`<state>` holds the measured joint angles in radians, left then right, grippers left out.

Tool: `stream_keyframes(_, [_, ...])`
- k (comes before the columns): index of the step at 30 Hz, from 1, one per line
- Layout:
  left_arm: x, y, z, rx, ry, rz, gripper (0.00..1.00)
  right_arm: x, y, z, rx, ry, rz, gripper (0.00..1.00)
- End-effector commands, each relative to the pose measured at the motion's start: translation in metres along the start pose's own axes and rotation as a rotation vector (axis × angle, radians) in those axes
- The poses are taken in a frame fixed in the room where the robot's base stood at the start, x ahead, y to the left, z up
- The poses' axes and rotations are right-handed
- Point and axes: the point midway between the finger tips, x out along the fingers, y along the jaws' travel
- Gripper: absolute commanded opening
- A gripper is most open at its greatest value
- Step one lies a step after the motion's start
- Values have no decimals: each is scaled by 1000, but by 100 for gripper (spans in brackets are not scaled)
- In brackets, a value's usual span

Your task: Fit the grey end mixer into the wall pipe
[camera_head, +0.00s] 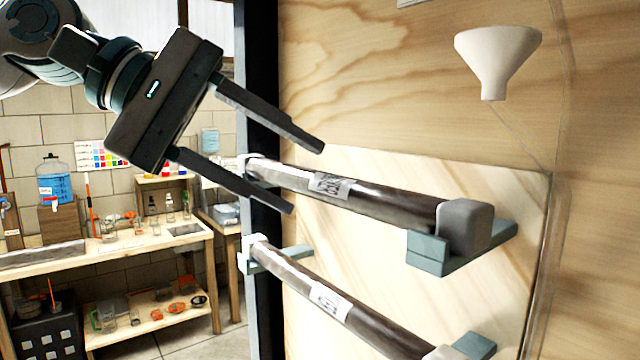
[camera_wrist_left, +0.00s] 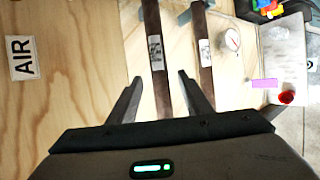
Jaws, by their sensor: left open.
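Two long dark brown tubes with white printed labels lie on blue-grey brackets along the wooden wall. The upper tube (camera_head: 385,201) has a grey end block (camera_head: 464,226) at its right end; the lower tube (camera_head: 375,325) has a grey end partly cut off at the bottom edge. I cannot tell which one is the mixer. My left gripper (camera_head: 308,180) is open and empty, its fingertips either side of the upper tube's line near the label. In the left wrist view a tube (camera_wrist_left: 157,85) runs between the open fingers (camera_wrist_left: 160,77). Contact cannot be told. No wall pipe opening is clearly visible.
A white funnel (camera_head: 495,55) is on the wall at upper right. A dark post (camera_head: 257,110) stands left of the panel. A workbench (camera_head: 110,245) with bottles is behind. The wrist view shows an AIR sign (camera_wrist_left: 23,58) and a round gauge (camera_wrist_left: 232,40).

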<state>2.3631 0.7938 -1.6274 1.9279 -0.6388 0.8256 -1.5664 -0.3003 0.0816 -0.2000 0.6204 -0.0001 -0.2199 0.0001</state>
Motion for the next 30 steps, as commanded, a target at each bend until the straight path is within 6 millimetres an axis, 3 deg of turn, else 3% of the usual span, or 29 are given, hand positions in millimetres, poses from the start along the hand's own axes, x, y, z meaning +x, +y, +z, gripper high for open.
stream_keyframes(6, [20, -1, 0, 2, 0, -1, 45, 2, 0, 0, 0, 0, 0, 31])
stream_keyframes(20, [20, 0, 0, 0, 0, 1, 45, 2, -1, 0, 0, 0, -1, 31])
stream_keyframes(21, [20, 0, 0, 1, 0, 1, 42, 2, -2, 0, 0, 0, -2, 31])
stream_keyframes(26, [20, 0, 0, 0, 0, 1, 4, 2, -2, 0, 1, 0, -2, 31])
stream_keyframes(27, [20, 0, 0, 0, 0, 1, 0, 2, -2, 0, 1, 0, -2, 31])
stream_keyframes(30, [20, 0, 0, 1, 0, 2, 0, 2, -3, 0, 1, 0, -2, 31])
